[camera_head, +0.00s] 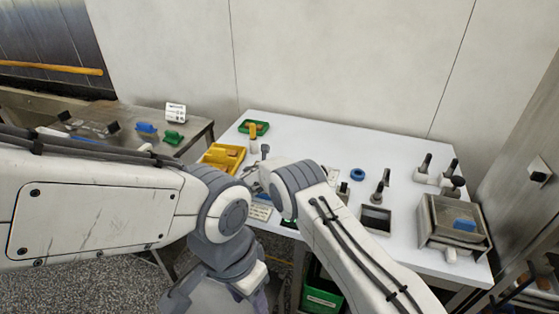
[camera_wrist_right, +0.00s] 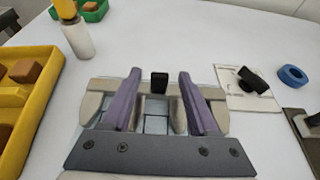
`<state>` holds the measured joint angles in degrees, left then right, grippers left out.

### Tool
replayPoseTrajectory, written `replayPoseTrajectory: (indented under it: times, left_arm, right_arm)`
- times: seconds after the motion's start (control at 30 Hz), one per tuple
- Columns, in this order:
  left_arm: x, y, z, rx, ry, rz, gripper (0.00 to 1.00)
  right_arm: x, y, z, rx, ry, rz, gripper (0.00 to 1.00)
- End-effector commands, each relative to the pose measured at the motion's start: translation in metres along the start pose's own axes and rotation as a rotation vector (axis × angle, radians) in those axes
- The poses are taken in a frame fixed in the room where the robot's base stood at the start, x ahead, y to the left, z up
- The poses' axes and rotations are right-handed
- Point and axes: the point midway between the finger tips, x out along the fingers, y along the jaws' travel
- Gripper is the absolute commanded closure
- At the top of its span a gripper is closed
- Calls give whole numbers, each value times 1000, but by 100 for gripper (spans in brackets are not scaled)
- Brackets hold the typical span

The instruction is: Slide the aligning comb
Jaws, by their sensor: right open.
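My right gripper (camera_wrist_right: 160,100) is open in the right wrist view, with its two purple fingers apart. An upright black knob (camera_wrist_right: 159,82) shows between the fingers, a little beyond them, and neither finger visibly touches it. The knob belongs to a low metal and beige fixture (camera_wrist_right: 212,93), which I take to hold the aligning comb; the gripper covers much of it. In the head view my right arm hides this gripper and most of the fixture. My left gripper (camera_head: 262,299) is low at the table's front, mostly hidden by its own wrist; its jaws are unclear.
A yellow tray (camera_wrist_right: 42,95) with brown blocks is left of the fixture, with a yellow-topped white bottle (camera_wrist_right: 78,38) behind. A white plate with a black knob (camera_wrist_right: 245,98) and a blue ring (camera_wrist_right: 292,75) are on the right. A metal box (camera_head: 440,222) stands at the table's right.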

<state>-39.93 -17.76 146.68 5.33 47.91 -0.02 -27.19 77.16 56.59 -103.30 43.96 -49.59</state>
Motion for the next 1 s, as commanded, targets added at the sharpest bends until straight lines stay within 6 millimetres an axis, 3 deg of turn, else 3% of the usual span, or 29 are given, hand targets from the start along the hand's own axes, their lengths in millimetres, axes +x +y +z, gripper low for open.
replayPoseTrajectory:
  times: [0.23, 0.63, 0.67, 0.8, 1.0]
  left_arm:
    - [0, 0, 0, 0, 0, 0, 50]
    - [0, 0, 0, 0, 0, 0, 50]
    - [0, 0, 0, 0, 0, 0, 50]
    - [0, 0, 0, 0, 0, 0, 50]
    - [0, 0, 0, 0, 0, 0, 50]
  right_arm:
    - [20, 0, 0, 1, 0, -1, 40]
    - [24, 0, 0, 1, 0, 0, 40]
    - [24, 0, 0, 1, 0, 0, 48]
    - [24, 0, 0, 1, 0, 0, 100]
    - [24, 0, 0, 1, 0, 0, 100]
